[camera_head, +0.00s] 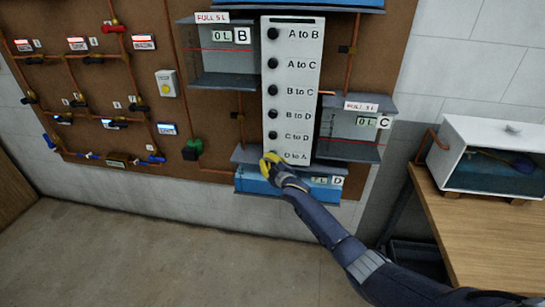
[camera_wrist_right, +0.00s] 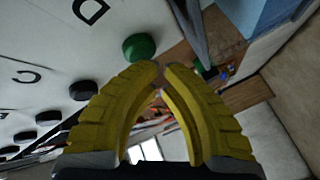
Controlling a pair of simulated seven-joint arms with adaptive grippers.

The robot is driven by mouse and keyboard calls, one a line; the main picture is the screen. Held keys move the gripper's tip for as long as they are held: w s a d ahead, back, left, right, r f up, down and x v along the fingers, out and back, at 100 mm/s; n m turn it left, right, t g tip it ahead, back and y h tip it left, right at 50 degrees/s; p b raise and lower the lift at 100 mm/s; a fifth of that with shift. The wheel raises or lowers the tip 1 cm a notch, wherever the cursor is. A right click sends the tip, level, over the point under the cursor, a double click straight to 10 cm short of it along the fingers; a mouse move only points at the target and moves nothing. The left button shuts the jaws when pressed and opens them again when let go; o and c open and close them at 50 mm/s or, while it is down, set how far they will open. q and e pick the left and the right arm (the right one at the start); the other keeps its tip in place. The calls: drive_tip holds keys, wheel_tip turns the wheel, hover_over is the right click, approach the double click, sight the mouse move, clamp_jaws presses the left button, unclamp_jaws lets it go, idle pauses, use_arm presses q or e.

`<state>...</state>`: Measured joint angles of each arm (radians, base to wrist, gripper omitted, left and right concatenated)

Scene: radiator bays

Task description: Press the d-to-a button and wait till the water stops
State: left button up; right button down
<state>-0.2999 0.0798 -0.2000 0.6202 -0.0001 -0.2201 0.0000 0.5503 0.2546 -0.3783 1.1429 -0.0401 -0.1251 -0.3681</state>
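A tall white panel (camera_head: 293,90) carries a column of buttons labelled A to B down to D to A. The D to A button is hidden behind my right gripper (camera_head: 270,160) in the head view. In the right wrist view the bottom button (camera_wrist_right: 139,46) is green, the others black. My right gripper's yellow fingers (camera_wrist_right: 162,70) are shut and empty, their tips close to the green button; contact cannot be told. Tank D (camera_head: 262,186) holds blue water; its readout is partly hidden by my arm. Tank A's blue bottom (camera_head: 320,3) shows at the top edge. My left gripper is not in view.
Tank B (camera_head: 225,68) and tank C (camera_head: 345,135) read 0 L. Pipes and valves cover the brown board on the left. A white basin (camera_head: 490,127) stands on a wooden table (camera_head: 480,230) at right. The floor in front is clear.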

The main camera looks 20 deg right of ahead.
drive_tip(key=shift+w+d, duration=0.25)
drive_tip(key=shift+w, duration=0.2)
idle(0.8)
drive_tip(key=shift+s, duration=0.1)
drive_tip(key=shift+s+a, duration=0.4)
drive_tip(key=shift+s, duration=0.35)
drive_tip(key=shift+s+a, duration=0.4)
drive_tip(key=shift+s, duration=0.35)
drive_tip(key=shift+s+a, duration=0.35)
drive_tip(key=shift+s, duration=0.35)
drive_tip(key=shift+s+a, duration=0.4)
drive_tip(key=shift+s, duration=0.35)
